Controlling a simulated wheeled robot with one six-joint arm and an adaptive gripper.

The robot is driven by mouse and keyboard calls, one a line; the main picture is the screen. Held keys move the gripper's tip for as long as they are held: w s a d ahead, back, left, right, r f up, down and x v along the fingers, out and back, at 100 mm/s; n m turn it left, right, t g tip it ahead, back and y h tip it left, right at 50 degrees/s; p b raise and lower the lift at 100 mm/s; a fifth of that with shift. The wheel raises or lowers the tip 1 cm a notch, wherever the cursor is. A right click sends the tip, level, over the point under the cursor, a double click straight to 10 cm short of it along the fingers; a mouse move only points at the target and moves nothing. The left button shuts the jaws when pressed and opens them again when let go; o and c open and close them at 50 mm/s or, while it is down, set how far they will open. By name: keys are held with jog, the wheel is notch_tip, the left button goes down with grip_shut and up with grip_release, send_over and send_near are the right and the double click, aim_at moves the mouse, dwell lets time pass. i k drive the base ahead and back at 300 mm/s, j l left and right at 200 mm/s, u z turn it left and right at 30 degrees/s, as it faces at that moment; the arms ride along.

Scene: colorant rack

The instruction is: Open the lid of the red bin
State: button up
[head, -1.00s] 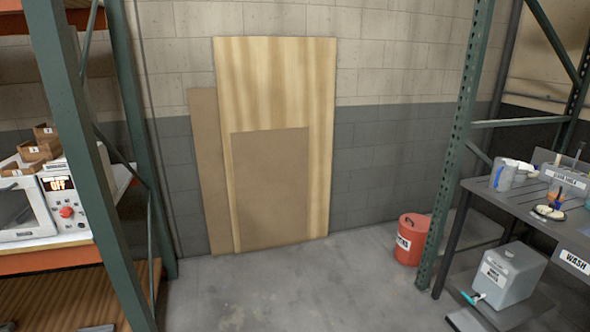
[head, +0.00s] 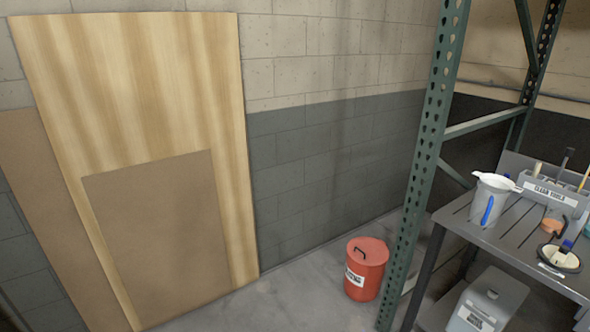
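The red bin (head: 365,279) stands upright on the concrete floor by the block wall, just left of the green rack post. Its red lid (head: 368,250) is on and looks closed, with a dark handle (head: 361,252) on top. A white label with dark print is on its front left side. My gripper is not in the head view.
A green perforated rack post (head: 426,150) stands right beside the bin. A grey bench (head: 488,240) with a jug (head: 490,203) is on the right, a grey container (head: 490,299) below it. Wooden boards (head: 150,180) lean on the wall at left. Floor shows left of the bin.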

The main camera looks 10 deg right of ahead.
aim_at(366, 251)
jog(key=i+u, duration=0.15)
jog(key=i, duration=0.7)
jog(key=i+l+u, duration=0.15)
jog(key=i, duration=0.7)
jog(key=i+z, duration=0.5)
jog(key=i+j+z, duration=0.2)
jog(key=i+z, duration=0.65)
jog(key=i, duration=0.25)
